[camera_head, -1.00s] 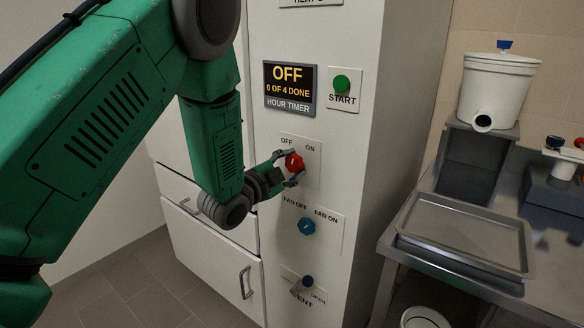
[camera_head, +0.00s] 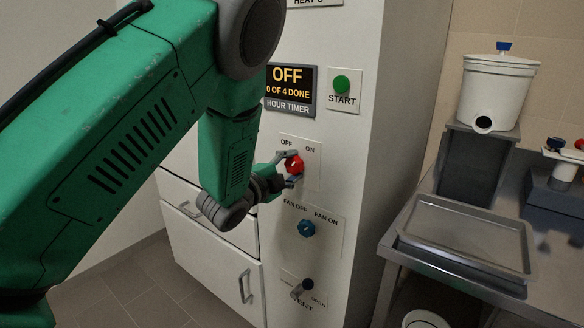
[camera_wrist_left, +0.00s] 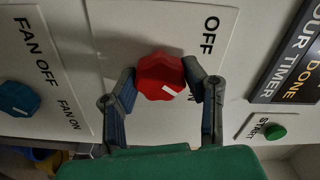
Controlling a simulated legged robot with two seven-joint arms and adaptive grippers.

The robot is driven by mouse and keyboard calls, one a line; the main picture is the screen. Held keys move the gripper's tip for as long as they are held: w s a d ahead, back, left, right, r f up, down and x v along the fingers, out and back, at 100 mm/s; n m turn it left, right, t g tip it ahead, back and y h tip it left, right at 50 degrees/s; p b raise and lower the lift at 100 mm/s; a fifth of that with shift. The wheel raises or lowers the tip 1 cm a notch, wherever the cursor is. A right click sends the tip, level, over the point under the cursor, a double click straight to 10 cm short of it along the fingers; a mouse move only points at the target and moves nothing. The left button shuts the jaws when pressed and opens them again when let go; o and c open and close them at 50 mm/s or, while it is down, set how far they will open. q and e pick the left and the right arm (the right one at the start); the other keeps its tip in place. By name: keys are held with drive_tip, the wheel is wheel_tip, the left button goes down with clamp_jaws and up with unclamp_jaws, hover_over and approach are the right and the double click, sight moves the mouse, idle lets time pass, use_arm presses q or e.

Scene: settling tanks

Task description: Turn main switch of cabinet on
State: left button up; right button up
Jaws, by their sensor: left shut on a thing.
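The red main switch knob (camera_head: 294,165) sits on a white plate marked OFF and ON on the front of the white cabinet (camera_head: 352,80). My left gripper (camera_head: 289,169) is shut on the knob, one finger above it and one below in the head view. In the left wrist view the red knob (camera_wrist_left: 160,76) lies between the two fingers (camera_wrist_left: 165,92). Its white mark points toward the partly hidden ON label. The cabinet display (camera_head: 290,89) reads OFF and 0 OF 4 DONE. My right gripper is not in view.
A green START button (camera_head: 342,84) is above right of the knob. A blue fan knob (camera_head: 306,228) and a dark vent knob (camera_head: 307,284) are below. A metal table with a tray (camera_head: 462,235) and a white bucket (camera_head: 497,90) stands at right.

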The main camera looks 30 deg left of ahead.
use_arm(q)
drive_tip(key=shift+f, duration=0.15)
drive_tip(key=o, duration=1.1)
drive_tip(key=s, duration=0.8)
drive_tip(key=s+a, duration=0.1)
drive_tip(key=s, duration=0.2)
drive_tip(key=shift+s, duration=0.4)
